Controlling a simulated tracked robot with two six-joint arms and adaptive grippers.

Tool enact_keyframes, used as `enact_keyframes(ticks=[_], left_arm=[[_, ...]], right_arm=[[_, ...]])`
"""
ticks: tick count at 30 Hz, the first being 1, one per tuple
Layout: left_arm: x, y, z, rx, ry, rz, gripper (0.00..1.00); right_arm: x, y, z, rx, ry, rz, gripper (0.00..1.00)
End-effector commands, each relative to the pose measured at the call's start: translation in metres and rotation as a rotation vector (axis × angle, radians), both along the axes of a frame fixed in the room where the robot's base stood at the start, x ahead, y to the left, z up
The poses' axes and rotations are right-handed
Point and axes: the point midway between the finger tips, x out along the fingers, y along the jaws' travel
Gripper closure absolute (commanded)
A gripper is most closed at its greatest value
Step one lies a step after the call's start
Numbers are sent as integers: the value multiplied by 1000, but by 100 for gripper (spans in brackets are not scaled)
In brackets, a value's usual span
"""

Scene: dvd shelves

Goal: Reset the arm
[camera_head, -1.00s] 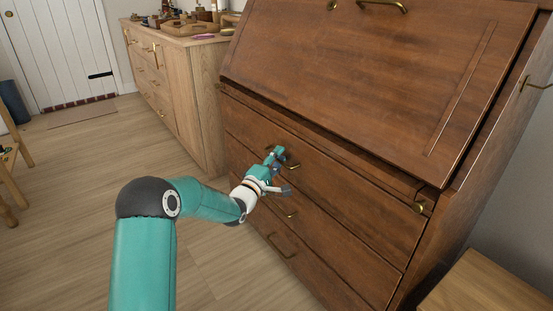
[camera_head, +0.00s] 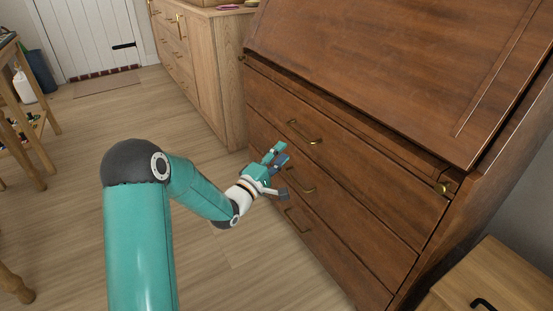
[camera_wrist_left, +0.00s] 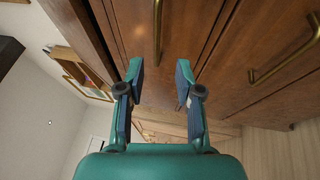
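My left gripper (camera_head: 281,171) is open and empty in the head view, in front of the dark wooden bureau's drawers. In the left wrist view its two fingers (camera_wrist_left: 162,85) stand wide apart with nothing between them. The bureau (camera_head: 370,75) has a closed slanted front and several shut drawers with brass handles. The top drawer handle (camera_head: 304,132) lies above and right of the gripper, clear of it. A brass handle (camera_wrist_left: 157,32) also shows beyond the fingertips in the left wrist view. My right gripper is not in view.
A light wood cabinet (camera_head: 215,70) stands left of the bureau. A small wooden stand (camera_head: 490,285) is at the lower right. A wooden table with shelves (camera_head: 22,150) is at the left edge. The floor (camera_head: 90,125) between is clear.

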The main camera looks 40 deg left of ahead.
Motion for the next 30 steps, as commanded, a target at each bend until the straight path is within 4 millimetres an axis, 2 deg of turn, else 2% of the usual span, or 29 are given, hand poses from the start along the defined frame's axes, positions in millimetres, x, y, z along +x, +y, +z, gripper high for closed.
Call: enact_keyframes(ticks=[3, 6, 23, 26, 29, 30], left_arm=[[-13, 0, -2, 0, 0, 2, 65], [-17, -1, -3, 0, -1, 1, 65], [-16, -5, -1, -1, -4, -7, 65], [-8, -23, -2, -10, -2, -42, 65], [5, -60, -16, -41, 21, -112, 65], [10, -79, -26, -63, 42, -146, 65]], right_arm=[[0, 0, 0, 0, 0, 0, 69], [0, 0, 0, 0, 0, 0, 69], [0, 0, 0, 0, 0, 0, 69], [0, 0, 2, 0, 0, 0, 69], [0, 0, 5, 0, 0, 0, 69], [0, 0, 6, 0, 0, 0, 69]])
